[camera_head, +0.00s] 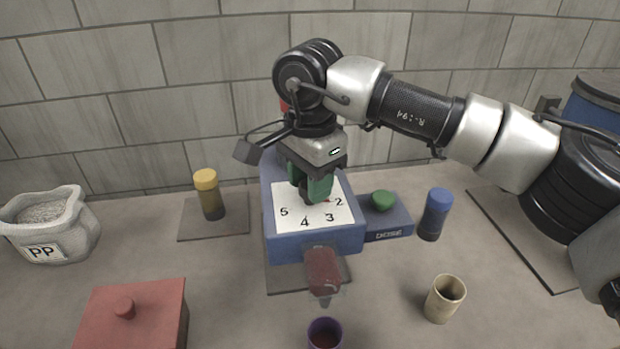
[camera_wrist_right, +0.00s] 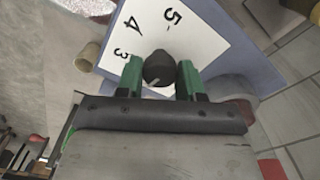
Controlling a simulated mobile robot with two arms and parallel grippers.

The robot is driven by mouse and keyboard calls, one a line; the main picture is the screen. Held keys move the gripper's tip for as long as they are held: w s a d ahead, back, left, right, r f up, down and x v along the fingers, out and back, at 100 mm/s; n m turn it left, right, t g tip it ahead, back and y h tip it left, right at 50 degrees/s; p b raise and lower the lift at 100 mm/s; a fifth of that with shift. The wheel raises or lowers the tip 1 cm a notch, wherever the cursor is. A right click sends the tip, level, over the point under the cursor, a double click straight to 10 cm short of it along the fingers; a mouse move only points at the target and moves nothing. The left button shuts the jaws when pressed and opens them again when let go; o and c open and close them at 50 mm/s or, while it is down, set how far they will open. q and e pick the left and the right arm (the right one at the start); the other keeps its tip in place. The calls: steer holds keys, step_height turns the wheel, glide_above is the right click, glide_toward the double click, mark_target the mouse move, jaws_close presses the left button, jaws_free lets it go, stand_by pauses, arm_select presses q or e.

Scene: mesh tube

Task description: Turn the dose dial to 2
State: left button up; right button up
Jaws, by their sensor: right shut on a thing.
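The blue machine (camera_head: 310,245) stands at the centre, with a white dial plate (camera_head: 285,198) on its top face. In the head view the numbers 5, 4, 3 and 2 show; the rest of the plate is hidden by my gripper. My right gripper (camera_head: 313,188) comes down from above onto the plate. In the wrist view the black dose dial (camera_wrist_right: 158,67) sits between the green fingers of my right gripper (camera_wrist_right: 160,77), which is shut on it. A pale mark on the dial faces the lower left in that view; the number it faces is hidden.
A green button (camera_head: 383,200) sits on a blue box right of the machine. A red spout (camera_head: 322,270) hangs over a purple cup (camera_head: 325,333). A yellow-capped bottle (camera_head: 208,193), blue-capped bottle (camera_head: 435,213), beige cup (camera_head: 444,298), red box (camera_head: 135,325) and PP sack (camera_head: 48,225) stand around.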

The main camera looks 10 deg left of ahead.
steer(key=o, duration=0.9)
steer(key=shift+r, duration=0.15)
step_height(320, 180, up, 11)
steer(key=shift+f, duration=0.2)
